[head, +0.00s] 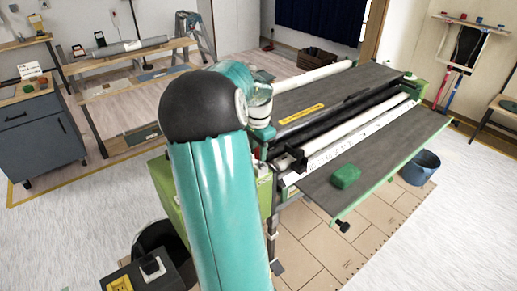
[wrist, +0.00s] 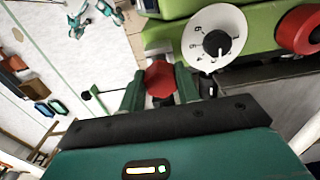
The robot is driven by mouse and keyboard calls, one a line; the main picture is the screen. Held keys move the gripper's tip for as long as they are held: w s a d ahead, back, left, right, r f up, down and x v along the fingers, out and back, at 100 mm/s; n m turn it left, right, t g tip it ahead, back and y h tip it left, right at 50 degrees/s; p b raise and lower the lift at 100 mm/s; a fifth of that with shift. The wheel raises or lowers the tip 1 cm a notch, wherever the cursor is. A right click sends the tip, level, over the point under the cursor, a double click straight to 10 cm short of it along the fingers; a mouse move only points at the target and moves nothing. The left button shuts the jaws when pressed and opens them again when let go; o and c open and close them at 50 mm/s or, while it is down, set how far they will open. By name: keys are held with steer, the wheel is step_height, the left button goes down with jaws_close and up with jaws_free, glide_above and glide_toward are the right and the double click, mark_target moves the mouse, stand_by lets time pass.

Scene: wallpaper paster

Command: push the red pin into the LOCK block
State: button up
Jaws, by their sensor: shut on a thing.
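In the wrist view my gripper (wrist: 160,84) has its two green fingers on either side of a red hexagonal head, which I take to be the red pin (wrist: 160,76). The fingers are shut on it. The pin's shaft is hidden, so I cannot tell how deep it sits. No LOCK lettering is readable, and I cannot make out the LOCK block for certain. In the head view my own arm hides the gripper and the pin.
The green machine body (wrist: 255,52) carries a white numbered dial (wrist: 215,38) close right of the pin and a red knob (wrist: 302,30) farther right. In the head view the pasting table (head: 385,150) holds a green block (head: 345,176). A blue bucket (head: 420,168) stands beyond.

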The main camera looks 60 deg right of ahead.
mark_target(258, 158)
steer(key=shift+f, duration=1.7)
steer(key=o, duration=1.1)
steer(key=shift+c, duration=0.2)
step_height(258, 158, up, 14)
